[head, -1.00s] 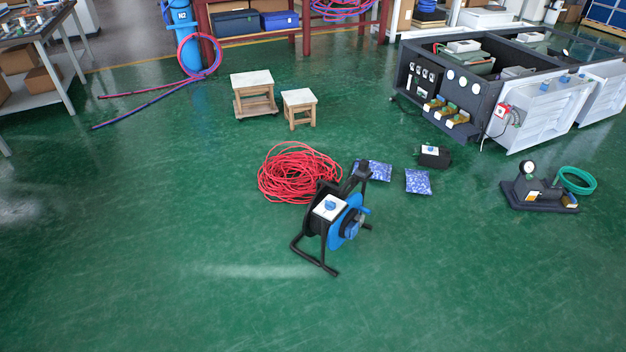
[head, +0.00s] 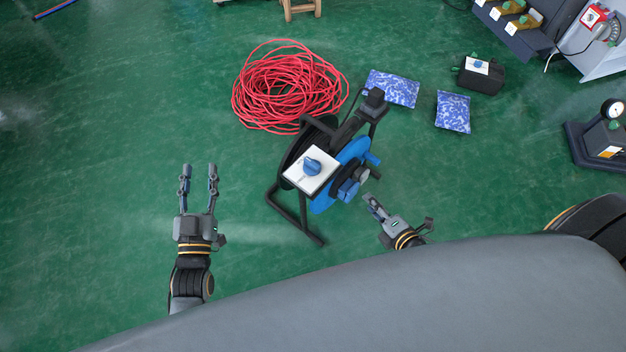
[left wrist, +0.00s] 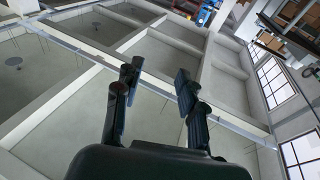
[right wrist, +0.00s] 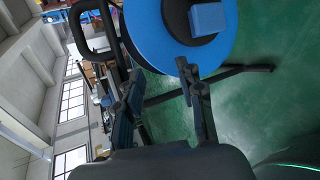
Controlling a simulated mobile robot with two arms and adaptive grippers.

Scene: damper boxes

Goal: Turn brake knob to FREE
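The cable reel (head: 350,160) stands on the green floor in the middle of the head view, with a black frame and a blue disc. A blue knob (head: 312,167) sits on a white plate (head: 300,182) on its near side; its markings are too small to read. My left gripper (head: 199,168) is open and empty, left of the reel and apart from it. My right gripper (head: 372,203) is just right of and below the reel. In the right wrist view its fingers (right wrist: 158,80) are apart and empty, with the blue disc (right wrist: 175,25) beyond them.
A red cable coil (head: 290,88) lies behind the reel. Two blue patterned bags (head: 394,88) (head: 453,111) and a black box with a knob (head: 481,76) lie to the right. A gauge unit (head: 603,140) is at the right edge.

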